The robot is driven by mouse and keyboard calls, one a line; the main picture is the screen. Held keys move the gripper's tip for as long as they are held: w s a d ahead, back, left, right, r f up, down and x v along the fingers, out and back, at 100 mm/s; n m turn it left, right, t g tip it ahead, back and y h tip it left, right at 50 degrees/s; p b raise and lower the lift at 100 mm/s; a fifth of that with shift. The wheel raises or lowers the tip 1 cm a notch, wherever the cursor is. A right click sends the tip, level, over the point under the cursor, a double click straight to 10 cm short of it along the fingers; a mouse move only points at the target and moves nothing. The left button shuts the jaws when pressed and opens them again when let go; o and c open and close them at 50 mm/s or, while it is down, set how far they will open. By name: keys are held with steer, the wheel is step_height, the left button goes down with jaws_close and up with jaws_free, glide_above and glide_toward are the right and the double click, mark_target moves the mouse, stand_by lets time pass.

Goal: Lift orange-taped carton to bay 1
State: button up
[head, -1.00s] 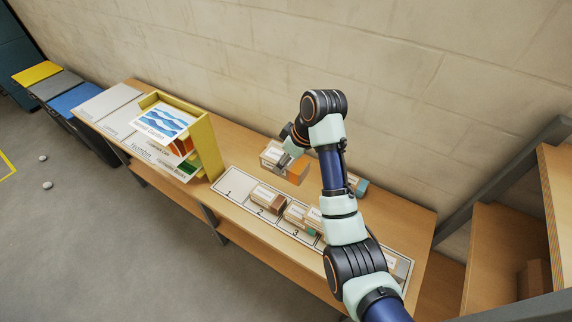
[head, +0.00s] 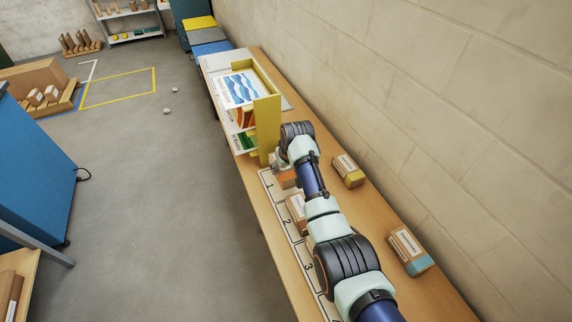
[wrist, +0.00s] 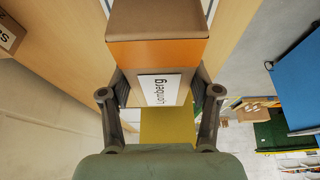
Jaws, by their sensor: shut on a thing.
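The orange-taped carton (wrist: 157,52) fills the upper middle of the wrist view, with a brown top, an orange band and a white label reading "Lomberg". My gripper (wrist: 160,88) is shut on it, one finger at each side. In the head view the carton's orange part (head: 287,181) shows below my gripper (head: 283,165), partly hidden by my arm. It is at or over the right part of bay 1 (head: 268,184); I cannot tell whether it touches the surface.
A yellow rack (head: 268,130) stands just beyond bay 1. A brown carton (head: 296,206) sits by bay 2, partly behind my arm. A yellow-taped carton (head: 348,171) and a teal-taped carton (head: 409,251) stand on the wall side of the bench.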

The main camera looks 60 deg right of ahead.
steer(key=shift+a+f+b, duration=0.1)
steer(key=shift+f+b, duration=0.15)
steer(key=shift+b, duration=0.05)
step_height(320, 180, down, 3)
steer(key=b, duration=0.3)
steer(key=shift+f+b, duration=0.15)
steer(key=shift+b, duration=0.2)
steer(key=shift+f, duration=0.25)
steer(key=shift+f, duration=0.15)
steer(key=o, duration=1.3)
steer(key=v, duration=1.2)
